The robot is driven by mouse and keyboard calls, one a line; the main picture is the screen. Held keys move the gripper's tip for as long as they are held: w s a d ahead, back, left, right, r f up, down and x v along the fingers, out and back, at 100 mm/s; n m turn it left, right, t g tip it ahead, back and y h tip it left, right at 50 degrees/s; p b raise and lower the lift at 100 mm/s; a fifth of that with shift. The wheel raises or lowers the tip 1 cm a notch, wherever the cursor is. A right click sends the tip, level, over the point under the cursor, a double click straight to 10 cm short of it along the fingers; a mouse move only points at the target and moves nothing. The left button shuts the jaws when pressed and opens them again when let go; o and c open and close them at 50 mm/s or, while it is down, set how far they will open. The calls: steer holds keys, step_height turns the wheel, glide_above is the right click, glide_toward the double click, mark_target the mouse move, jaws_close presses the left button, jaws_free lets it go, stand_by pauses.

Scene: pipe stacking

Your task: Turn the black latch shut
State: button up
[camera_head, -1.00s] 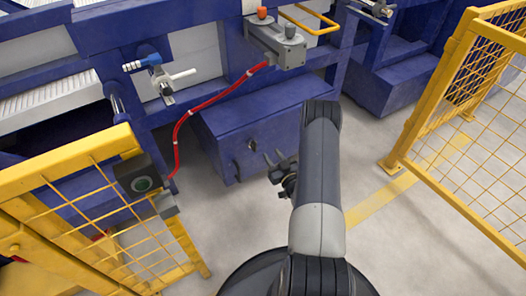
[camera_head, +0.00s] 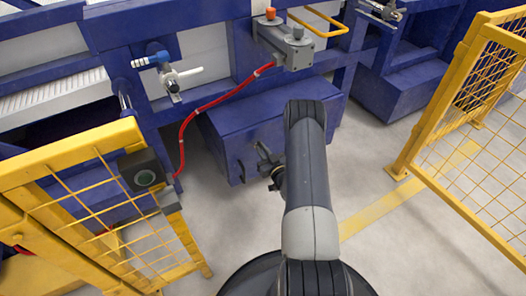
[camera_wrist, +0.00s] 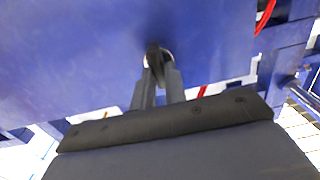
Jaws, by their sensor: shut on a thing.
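The black latch (camera_wrist: 153,52) is on the front face of a blue box (camera_head: 225,145). In the wrist view it stands roughly upright in front of a pale round plate. My gripper (camera_wrist: 160,72) is shut on the latch, with one grey finger on each side of it. In the head view my gripper (camera_head: 263,154) is against the box front, left of my dark arm. It hides the latch there.
A dark handle (camera_head: 242,171) is on the box front, left of my gripper. A red hose (camera_head: 190,118) runs above the box. Yellow mesh fences (camera_head: 100,200) stand at left and right (camera_head: 470,120). Grey floor is clear in front of the box.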

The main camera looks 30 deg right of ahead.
jaws_close()
steer(key=shift+b, duration=0.3)
steer(key=n+b, duration=0.3)
steer(key=n, duration=0.3)
steer(key=n+b, duration=0.4)
steer(key=n, duration=0.2)
steer(key=n+b, duration=0.3)
steer(key=n, duration=0.2)
steer(key=shift+a+f+n+b, duration=0.25)
steer(key=shift+n+b, duration=0.1)
steer(key=shift+n, duration=0.05)
